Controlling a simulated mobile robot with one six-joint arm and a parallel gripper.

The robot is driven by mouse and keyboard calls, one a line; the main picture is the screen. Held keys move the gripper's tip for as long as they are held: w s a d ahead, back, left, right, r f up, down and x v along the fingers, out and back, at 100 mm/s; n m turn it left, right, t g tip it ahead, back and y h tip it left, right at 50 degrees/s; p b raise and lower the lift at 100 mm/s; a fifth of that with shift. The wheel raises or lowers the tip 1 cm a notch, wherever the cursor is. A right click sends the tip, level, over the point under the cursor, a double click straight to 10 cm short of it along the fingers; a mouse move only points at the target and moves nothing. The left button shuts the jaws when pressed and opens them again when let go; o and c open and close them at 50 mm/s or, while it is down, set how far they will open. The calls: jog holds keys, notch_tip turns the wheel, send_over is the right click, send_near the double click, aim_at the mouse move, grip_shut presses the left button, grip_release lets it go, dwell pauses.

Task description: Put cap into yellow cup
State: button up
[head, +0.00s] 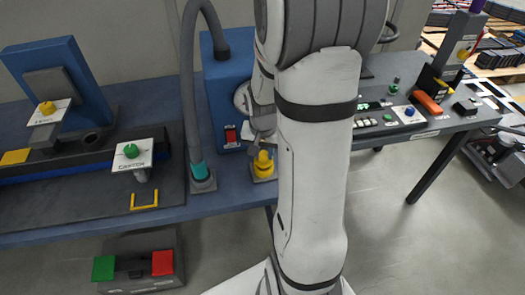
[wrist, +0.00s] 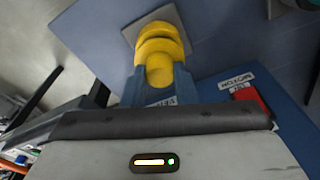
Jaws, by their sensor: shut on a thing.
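The yellow cup (head: 264,171) stands on a small grey plate on the blue table, just in front of the blue machine box. My gripper (head: 264,146) is directly above it, pointing down and partly hidden by my arm. In the wrist view, my gripper (wrist: 160,88) is shut on a yellow rounded piece (wrist: 160,70), which appears to be the cap. The yellow cup (wrist: 160,32) shows just beyond it, and the two overlap in the picture. I cannot tell whether the cap is inside the cup or only over it.
A grey hose with a teal end (head: 196,170) stands close on the left. The blue box (head: 228,85) with a red switch (head: 231,135) is close behind. A green-knobbed post (head: 131,151) stands farther left. My arm hides the table on the right.

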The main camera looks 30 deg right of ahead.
jog(key=shift+f, duration=0.15)
jog(key=shift+f+b, duration=0.85)
jog(key=shift+b, duration=0.05)
jog(key=o, duration=1)
jog(key=shift+o, duration=0.2)
jog(key=shift+r, duration=0.1)
jog(key=r, duration=0.7)
jog(key=shift+s+a+r, duration=0.3)
jog(key=shift+s+r, duration=0.05)
jog(key=s+a+r+n+t, duration=0.1)
jog(key=s+a+r+n, duration=0.6)
jog(key=s+a, duration=0.4)
jog(key=shift+s+a+r+n+y, duration=0.25)
jog(key=shift+a+r+n+y, duration=0.05)
jog(key=shift+a+y, duration=0.15)
